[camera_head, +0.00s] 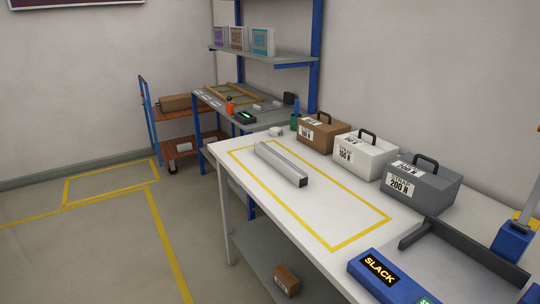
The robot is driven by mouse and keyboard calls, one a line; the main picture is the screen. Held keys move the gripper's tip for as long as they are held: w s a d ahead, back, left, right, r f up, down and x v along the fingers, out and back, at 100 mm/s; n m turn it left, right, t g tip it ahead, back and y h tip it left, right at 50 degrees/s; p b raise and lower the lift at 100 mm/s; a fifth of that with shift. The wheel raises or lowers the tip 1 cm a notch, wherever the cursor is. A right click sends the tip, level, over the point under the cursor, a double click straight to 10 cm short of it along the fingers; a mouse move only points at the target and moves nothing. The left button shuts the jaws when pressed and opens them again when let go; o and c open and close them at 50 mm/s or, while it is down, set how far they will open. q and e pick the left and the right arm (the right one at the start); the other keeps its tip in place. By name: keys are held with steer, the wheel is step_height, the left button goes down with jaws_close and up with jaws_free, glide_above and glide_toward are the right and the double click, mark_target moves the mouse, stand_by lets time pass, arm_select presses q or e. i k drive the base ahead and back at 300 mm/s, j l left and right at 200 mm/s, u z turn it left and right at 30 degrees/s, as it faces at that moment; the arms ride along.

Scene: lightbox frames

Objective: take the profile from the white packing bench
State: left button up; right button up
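The profile (281,163) is a long silver-grey bar with a dark end face. It lies flat on the white packing bench (330,209), inside a yellow taped rectangle, toward its far half. Nothing touches the profile. Neither of my grippers shows in the head view.
Brown (322,134), white (364,157) and grey (420,188) handled boxes stand along the bench's wall side. A blue unit marked SLACK (380,270) and a dark bar (465,250) occupy the near right. A cart (172,128) stands beyond. Floor left of the bench is clear.

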mark_target(299, 177)
steer(key=i+j, duration=0.6)
steer(key=i, duration=0.2)
steer(key=z, duration=1.25)
